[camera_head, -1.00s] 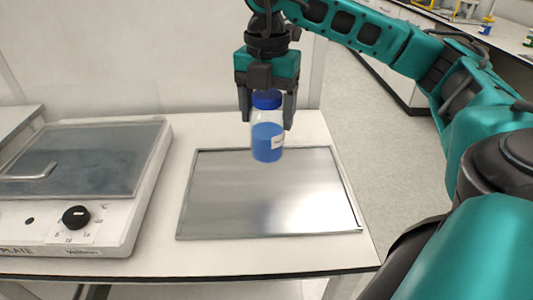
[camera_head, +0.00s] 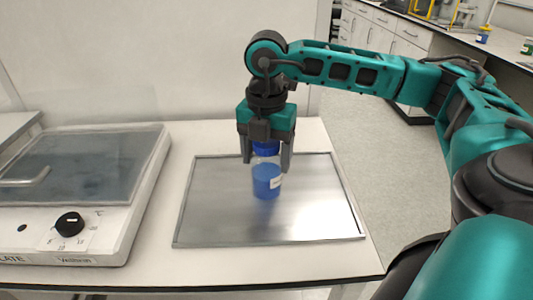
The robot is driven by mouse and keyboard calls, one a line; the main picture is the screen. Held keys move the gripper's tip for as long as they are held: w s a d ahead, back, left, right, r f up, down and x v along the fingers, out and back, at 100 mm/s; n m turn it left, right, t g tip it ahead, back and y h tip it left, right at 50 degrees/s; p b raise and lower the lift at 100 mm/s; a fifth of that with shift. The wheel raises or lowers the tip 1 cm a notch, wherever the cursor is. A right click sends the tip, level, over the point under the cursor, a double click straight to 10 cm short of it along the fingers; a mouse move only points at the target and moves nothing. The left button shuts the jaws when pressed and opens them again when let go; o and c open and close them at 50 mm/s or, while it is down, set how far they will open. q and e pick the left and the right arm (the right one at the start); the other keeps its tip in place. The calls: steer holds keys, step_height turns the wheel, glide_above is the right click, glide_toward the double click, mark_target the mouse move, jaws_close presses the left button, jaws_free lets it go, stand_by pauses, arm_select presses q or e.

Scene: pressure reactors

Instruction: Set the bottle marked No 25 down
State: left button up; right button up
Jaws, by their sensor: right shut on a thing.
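A clear bottle (camera_head: 267,180) with blue liquid, a blue cap and a white label shows in the head view. The label's marking is too small to read. My right gripper (camera_head: 266,158) points down and is shut on the bottle near its cap, holding it upright. The bottle is over the back-middle part of a shallow metal tray (camera_head: 215,220) on the white bench. I cannot tell whether its base touches the tray. My left gripper is not in view.
A hotplate (camera_head: 75,190) with a black knob (camera_head: 69,224) stands to the left of the tray. A wall rises behind the bench. The rest of the tray is empty. Other benches with small bottles (camera_head: 484,34) are far off at the right.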

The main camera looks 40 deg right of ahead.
steer(key=o, duration=1.4)
steer(key=shift+o, duration=0.2)
steer(key=shift+r+p, duration=0.3)
steer(key=shift+r, duration=0.2)
step_height(320, 180, up, 11)
steer(key=shift+f+p, duration=0.2)
steer(key=shift+p, duration=0.9)
steer(key=shift+r, duration=0.35)
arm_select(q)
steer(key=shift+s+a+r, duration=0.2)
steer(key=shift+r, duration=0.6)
